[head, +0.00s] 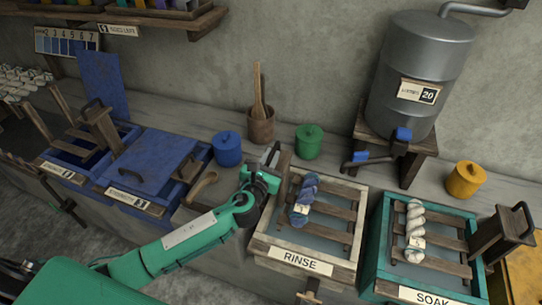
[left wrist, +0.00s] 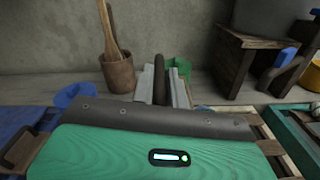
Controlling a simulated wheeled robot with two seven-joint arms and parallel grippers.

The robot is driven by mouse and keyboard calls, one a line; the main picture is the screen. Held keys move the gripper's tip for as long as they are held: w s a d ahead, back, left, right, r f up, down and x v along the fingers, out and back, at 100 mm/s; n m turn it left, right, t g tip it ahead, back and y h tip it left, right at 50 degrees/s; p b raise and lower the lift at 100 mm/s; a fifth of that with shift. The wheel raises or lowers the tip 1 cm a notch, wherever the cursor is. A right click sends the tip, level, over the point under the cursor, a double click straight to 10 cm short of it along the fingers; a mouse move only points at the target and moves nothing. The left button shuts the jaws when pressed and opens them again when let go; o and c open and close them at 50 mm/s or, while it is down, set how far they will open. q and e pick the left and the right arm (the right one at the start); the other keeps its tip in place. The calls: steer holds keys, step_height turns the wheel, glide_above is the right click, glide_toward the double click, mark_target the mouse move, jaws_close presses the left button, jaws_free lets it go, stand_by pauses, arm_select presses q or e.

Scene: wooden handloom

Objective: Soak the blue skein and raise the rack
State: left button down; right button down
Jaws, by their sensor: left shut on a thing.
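The blue skein (head: 305,199), with a small tag, lies on the slatted wooden rack (head: 335,211) in the pale tub labelled RINSE (head: 299,262). My left gripper (head: 271,160) is at the back left corner of that tub, shut on the dark handle of the rack's upright post (head: 284,177). In the left wrist view a dark bar (left wrist: 159,78) stands between the fingers. A white skein (head: 415,231) lies on the slats in the teal tub labelled SOAK (head: 374,252), whose handled post (head: 502,235) stands at its right. My right gripper is out of view.
A metal water tank (head: 417,70) stands on a wooden stand behind the tubs. Blue vats (head: 150,162) are at left.

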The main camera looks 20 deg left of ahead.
arm_select(q)
steer(key=shift+w+a+r, duration=0.1)
steer(key=shift+w+r, duration=0.05)
steer(key=shift+r, duration=0.3)
steer(key=c, duration=1.5)
jaws_free()
steer(key=shift+o, duration=0.2)
steer(key=shift+f, duration=0.1)
steer(key=shift+s+f, duration=0.1)
steer(key=shift+s, duration=0.15)
steer(key=shift+s+f, duration=0.1)
steer(key=shift+s, duration=0.25)
steer(key=s+b, duration=0.2)
steer(key=s, duration=1.1)
steer(key=shift+a+r+b, duration=0.2)
steer(key=shift+a+b, duration=0.05)
steer(key=shift+b, duration=0.1)
steer(key=shift+w, duration=0.1)
